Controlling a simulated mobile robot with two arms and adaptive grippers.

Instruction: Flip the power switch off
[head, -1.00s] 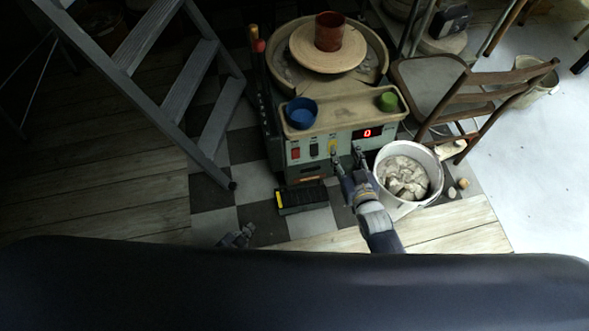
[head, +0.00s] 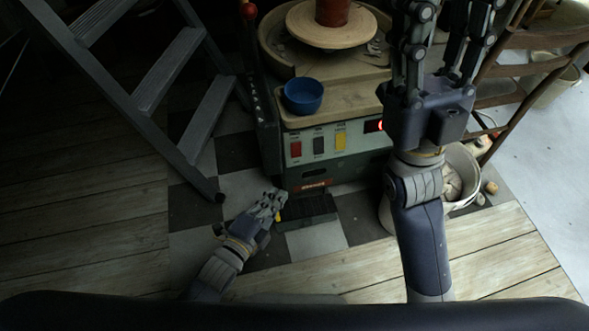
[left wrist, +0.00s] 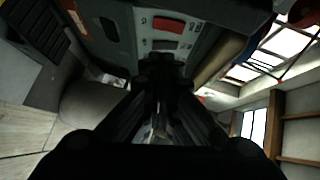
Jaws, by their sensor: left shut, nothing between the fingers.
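The pottery wheel's pale front panel (head: 353,138) carries a red switch (head: 296,149), a dark switch (head: 319,145) and a yellow switch (head: 340,140). Their labels are too small to read. My left gripper (head: 276,203) is shut and empty, low in front of the panel, left of the pedal and apart from the switches. In the left wrist view its fingertips (left wrist: 161,66) point towards the panel, where a red switch (left wrist: 168,25) shows. My right gripper (head: 443,35) is raised with fingers spread, open and empty. It hides part of the panel's right side; only a bit of red display glow shows.
A blue bowl (head: 303,96) stands on the wheel's tray above the switches. A black pedal (head: 307,207) lies on the checkered floor below. A grey stepladder (head: 166,75) stands left. A white bucket (head: 462,165) and a wooden chair (head: 520,90) are on the right.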

